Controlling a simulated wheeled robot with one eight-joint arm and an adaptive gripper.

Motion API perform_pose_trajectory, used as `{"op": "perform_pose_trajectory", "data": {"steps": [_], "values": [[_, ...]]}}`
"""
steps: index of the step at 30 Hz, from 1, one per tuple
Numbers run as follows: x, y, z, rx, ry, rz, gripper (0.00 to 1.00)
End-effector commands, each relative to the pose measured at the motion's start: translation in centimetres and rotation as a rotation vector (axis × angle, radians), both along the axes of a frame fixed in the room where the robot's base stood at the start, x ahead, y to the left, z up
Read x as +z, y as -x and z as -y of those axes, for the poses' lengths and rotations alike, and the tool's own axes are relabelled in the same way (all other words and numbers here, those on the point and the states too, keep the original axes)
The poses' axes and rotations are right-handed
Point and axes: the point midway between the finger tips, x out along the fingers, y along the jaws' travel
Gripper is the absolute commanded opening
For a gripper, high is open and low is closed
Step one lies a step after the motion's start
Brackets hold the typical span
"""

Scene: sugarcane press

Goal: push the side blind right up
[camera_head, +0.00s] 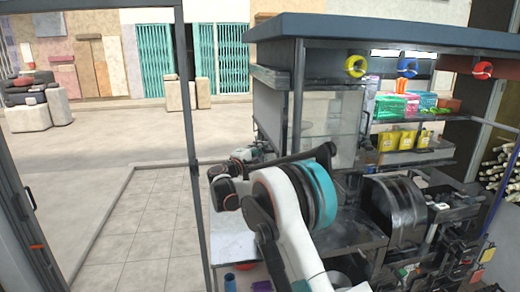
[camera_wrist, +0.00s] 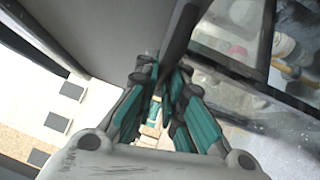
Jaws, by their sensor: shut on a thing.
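The side blind (camera_head: 270,105) is a dark grey panel hanging down the left side of the stall, below the blue-grey roof. In the wrist view the blind (camera_wrist: 105,30) fills the upper left as a smooth grey sheet, with a dark bar along its edge. My gripper (camera_wrist: 168,75), with teal-and-grey fingers, is shut on that dark edge of the blind. In the head view my gripper (camera_head: 243,155) is small, at the blind's lower end, and partly hidden by my arm. The exact contact between fingers and edge is hard to see.
A dark post (camera_head: 191,140) stands left of my arm. The counter with a large metal drum (camera_head: 396,208) is on the right, below a shelf of yellow packets (camera_head: 398,140). Paved ground (camera_head: 140,220) to the left is open.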

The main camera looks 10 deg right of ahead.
Motion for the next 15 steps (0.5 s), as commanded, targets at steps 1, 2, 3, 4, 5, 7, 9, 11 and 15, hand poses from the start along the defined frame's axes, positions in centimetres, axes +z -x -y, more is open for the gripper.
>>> {"op": "perform_pose_trajectory", "data": {"steps": [1, 2, 3, 4, 5, 7, 9, 11, 15], "values": [[0.5, 0.0, 0.0, 0.0, 0.001, 0.0, 0.0], [0.8, 0.0, 0.0, 0.0, 0.002, 0.001, 0.0], [1.3, 0.0, 0.0, 0.0, 0.002, 0.001, 0.0], [1.8, 0.0, 0.0, 0.0, 0.002, 0.001, 0.0], [2.3, 0.0, 0.0, 0.0, 0.002, 0.001, 0.0], [3.8, 0.0, 0.0, 0.0, 0.002, 0.001, 0.0], [5.6, 0.0, 0.0, 0.0, 0.002, 0.001, 0.0], [7.2, 0.0, 0.0, 0.0, 0.002, 0.001, 0.0], [10.9, 0.0, 0.0, 0.0, 0.002, 0.001, 0.0]]}}
